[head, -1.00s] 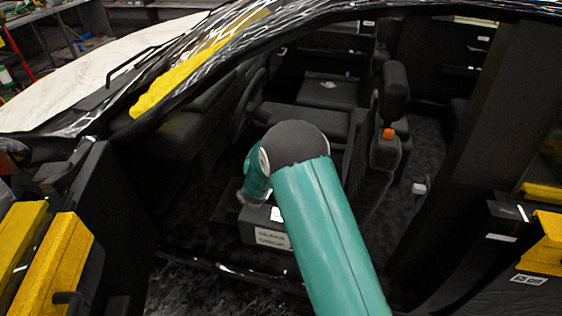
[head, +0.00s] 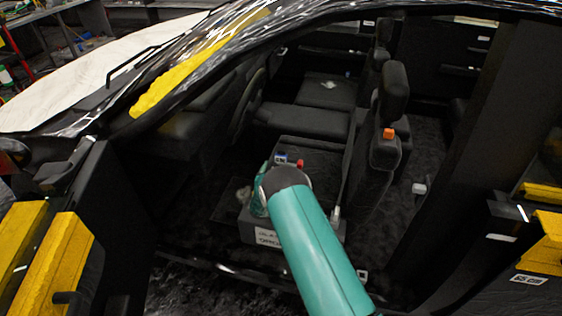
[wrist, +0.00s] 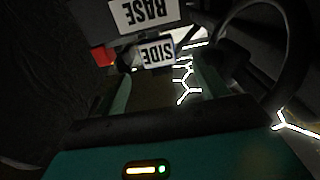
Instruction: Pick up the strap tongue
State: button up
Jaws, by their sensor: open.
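In the wrist view, my gripper (wrist: 165,74) is open, with teal fingers apart and nothing clearly held between them. Just beyond the fingertips is a white tag reading SIDE (wrist: 157,53), upside down, with a small red block (wrist: 103,57) to its left. I cannot pick out the strap tongue for certain; the area between the fingers is dark. In the head view, a small red piece (head: 300,164) and a blue-and-white piece (head: 281,158) show on the dark labelled box (head: 325,150) inside the car. My arm hides part of that box, and the fingers are not clear there.
A plate reading BASE (wrist: 144,13) is at the top of the wrist view. The steering wheel (wrist: 292,60) curves at right there. In the head view, the seat back (head: 394,92) with an orange block (head: 389,134) stands right of my arm. The door pillar (head: 480,130) bounds the opening.

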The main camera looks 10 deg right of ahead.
aim_at(280, 159)
jog(key=x, duration=0.5)
jog(key=shift+w+d, duration=0.2)
jog(key=shift+w, duration=0.05)
jog(key=c, duration=1.1)
